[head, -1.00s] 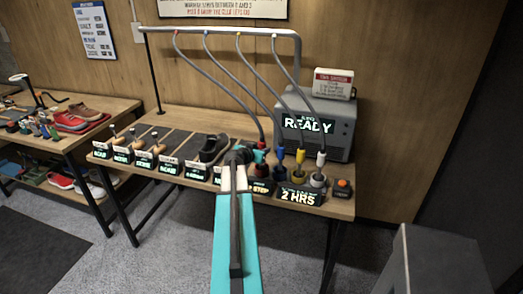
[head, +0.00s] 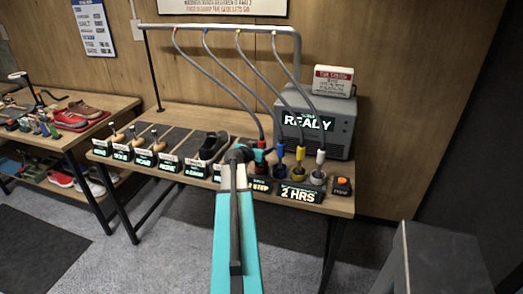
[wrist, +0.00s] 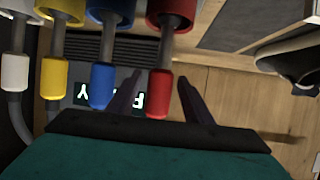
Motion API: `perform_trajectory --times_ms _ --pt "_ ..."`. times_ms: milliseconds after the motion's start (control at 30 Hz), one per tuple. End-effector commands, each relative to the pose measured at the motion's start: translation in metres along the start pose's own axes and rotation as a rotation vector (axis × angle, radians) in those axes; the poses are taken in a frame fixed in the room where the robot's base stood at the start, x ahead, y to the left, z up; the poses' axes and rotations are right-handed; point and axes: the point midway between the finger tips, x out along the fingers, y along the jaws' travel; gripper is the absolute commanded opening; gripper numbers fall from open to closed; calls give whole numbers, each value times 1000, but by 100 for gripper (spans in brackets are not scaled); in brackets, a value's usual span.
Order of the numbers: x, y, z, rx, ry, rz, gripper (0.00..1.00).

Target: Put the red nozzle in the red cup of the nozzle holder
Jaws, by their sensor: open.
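The red nozzle (wrist: 159,95) hangs between the two fingers of my gripper (wrist: 160,92) in the wrist view, with one finger on each side. The gripper is open, and gaps show between the fingers and the nozzle. The nozzle's grey stem runs into the mouth of the red cup (wrist: 170,10); how deep it sits is hidden.
A blue nozzle (wrist: 102,85), a yellow nozzle (wrist: 54,79) and a white nozzle (wrist: 15,72) stand in their cups close beside my gripper. A grey machine (head: 337,132) is behind. A dark shoe (head: 213,146) stands to the left. Hoses hang from a rail (head: 222,28).

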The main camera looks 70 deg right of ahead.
Motion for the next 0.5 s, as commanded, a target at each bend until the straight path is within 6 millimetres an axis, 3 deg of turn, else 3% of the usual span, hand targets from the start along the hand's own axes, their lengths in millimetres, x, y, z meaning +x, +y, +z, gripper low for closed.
perform_trajectory --times_ms 300,500 --pt "-2 0 -4 0 0 0 46" --pt "-19 0 0 1 1 -1 46"
